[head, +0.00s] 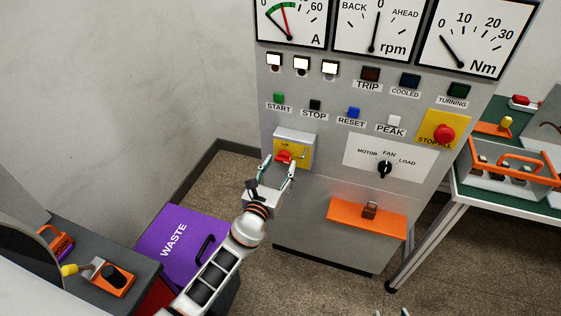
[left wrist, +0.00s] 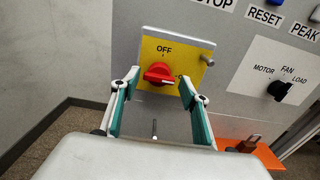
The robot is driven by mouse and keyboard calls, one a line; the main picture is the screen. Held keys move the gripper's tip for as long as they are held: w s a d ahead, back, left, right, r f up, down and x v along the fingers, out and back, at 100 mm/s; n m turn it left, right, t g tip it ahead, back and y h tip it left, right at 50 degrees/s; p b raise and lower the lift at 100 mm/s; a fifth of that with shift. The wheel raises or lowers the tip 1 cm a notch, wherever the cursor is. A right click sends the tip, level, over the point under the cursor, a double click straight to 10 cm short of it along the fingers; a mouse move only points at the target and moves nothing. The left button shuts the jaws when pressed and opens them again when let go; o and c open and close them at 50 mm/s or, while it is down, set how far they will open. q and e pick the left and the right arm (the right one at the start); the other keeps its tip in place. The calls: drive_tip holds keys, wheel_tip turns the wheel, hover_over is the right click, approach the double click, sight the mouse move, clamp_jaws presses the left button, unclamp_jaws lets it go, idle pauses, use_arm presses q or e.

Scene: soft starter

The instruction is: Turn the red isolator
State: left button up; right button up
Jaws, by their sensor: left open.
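The red isolator is a red rotary knob (head: 284,156) on a yellow plate (head: 298,152), on a grey box at the left of the cabinet front. In the left wrist view the knob (left wrist: 158,74) lies about level, its grip across the plate. "OFF" is printed above it; a mark to its right is partly hidden by a finger. My left gripper (head: 280,168) is open just in front of and below the knob. In the left wrist view its fingers (left wrist: 154,92) stand either side of the knob, apart from it. Small pale tips at the head view's bottom edge may be my right gripper (head: 392,312).
The selector switch (head: 384,169) and the red stop button (head: 444,133) are to the right. An orange ledge with a padlock (head: 370,210) juts out below. A purple waste bin (head: 185,240) stands lower left.

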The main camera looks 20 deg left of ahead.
sight(283, 158)
use_arm(q)
drive_tip(key=shift+w, duration=1.2)
drive_tip(key=c, duration=0.9)
